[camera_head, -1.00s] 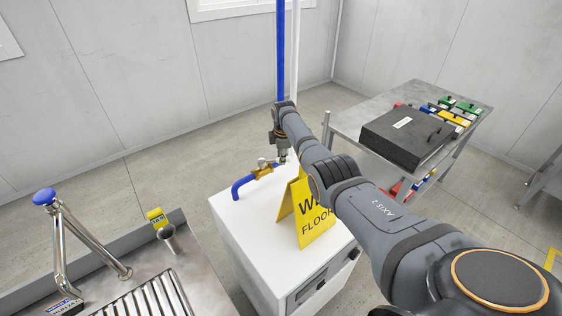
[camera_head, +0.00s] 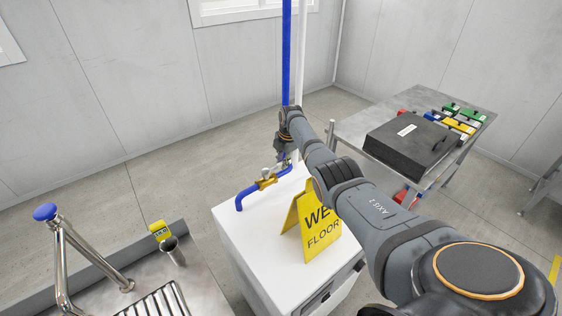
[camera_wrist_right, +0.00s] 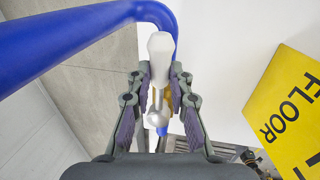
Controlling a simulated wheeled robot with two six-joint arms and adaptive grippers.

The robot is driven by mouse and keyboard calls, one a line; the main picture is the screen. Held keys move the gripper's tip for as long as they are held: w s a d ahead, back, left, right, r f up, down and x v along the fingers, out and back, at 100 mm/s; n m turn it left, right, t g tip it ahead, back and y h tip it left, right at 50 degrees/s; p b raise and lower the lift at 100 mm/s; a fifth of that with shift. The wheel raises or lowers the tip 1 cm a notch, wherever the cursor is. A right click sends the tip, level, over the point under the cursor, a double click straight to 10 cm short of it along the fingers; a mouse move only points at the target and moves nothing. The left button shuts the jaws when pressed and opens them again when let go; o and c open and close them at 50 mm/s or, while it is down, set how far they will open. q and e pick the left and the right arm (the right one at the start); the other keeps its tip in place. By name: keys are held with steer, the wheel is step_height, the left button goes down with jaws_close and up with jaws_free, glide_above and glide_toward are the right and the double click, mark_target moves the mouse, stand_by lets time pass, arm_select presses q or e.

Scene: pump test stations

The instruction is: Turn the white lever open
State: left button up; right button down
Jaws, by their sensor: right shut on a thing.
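The white lever (camera_wrist_right: 160,52) stands between the two fingers of my right gripper (camera_wrist_right: 160,88) in the right wrist view, and the fingers are shut on it. In the head view my right gripper (camera_head: 284,160) reaches down to the brass valve (camera_head: 267,182) on the blue pipe (camera_head: 247,193). The lever is small there and partly hidden by the gripper, so its exact angle is hard to tell. In the wrist view a brass part shows behind the lever, and the blue pipe (camera_wrist_right: 70,40) bends around behind it. My left gripper is not in view.
A yellow wet-floor sign (camera_head: 312,222) stands on the white cabinet (camera_head: 262,240), close to my right arm. A metal table (camera_head: 350,130) with a black case (camera_head: 410,143) is at the right. A steel sink station (camera_head: 200,275) is at the lower left.

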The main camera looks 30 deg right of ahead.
steer(key=c, duration=1.2)
jaws_free()
steer(key=shift+r, duration=0.1)
step_height(320, 180, up, 12)
steer(key=s, duration=0.2)
steer(key=shift+f, duration=0.2)
steer(key=shift+s+f, duration=0.1)
steer(key=shift+s, duration=0.05)
